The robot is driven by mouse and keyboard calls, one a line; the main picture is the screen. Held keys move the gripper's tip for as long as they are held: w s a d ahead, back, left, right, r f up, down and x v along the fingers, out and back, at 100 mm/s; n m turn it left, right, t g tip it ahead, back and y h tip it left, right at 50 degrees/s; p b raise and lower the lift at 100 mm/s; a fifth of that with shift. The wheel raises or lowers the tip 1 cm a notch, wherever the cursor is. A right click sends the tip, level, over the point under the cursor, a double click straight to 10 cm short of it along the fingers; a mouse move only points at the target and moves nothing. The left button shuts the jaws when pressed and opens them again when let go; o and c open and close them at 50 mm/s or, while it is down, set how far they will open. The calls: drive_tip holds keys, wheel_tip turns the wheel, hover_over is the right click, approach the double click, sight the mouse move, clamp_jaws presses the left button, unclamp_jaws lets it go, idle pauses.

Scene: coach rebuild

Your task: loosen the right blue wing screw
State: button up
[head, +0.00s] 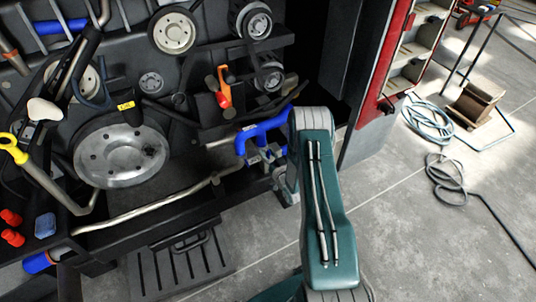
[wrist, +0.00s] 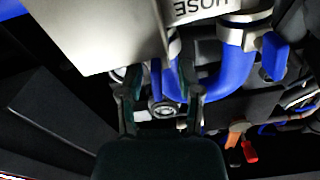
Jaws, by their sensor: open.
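A blue hose (head: 262,132) with metal clamps shows in the head view beside my arm. The same hose (wrist: 228,82) curves down through the wrist view. A blue wing screw (wrist: 273,56) hangs from a clamp to the right of the hose, apart from my fingers. My gripper (wrist: 163,100) is open, with its two fingers around a small area left of the hose bend. A round metal fitting (wrist: 163,109) and a bit of blue show between the fingers; I cannot tell whether that blue is another wing screw. Contact with the fingers cannot be made out.
An orange-handled tool (wrist: 236,133) lies lower right. In the head view, engine pulleys (head: 122,150) fill the left, a red cabinet (head: 385,60) stands right, and the floor at lower right is mostly clear.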

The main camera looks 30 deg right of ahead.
drive_tip(key=shift+c, duration=0.3)
drive_tip(key=c, duration=0.5)
drive_tip(key=shift+d, duration=0.2)
clamp_jaws()
drive_tip(key=shift+n, duration=0.6)
drive_tip(key=o, duration=0.6)
unclamp_jaws()
drive_tip(key=shift+c, duration=0.2)
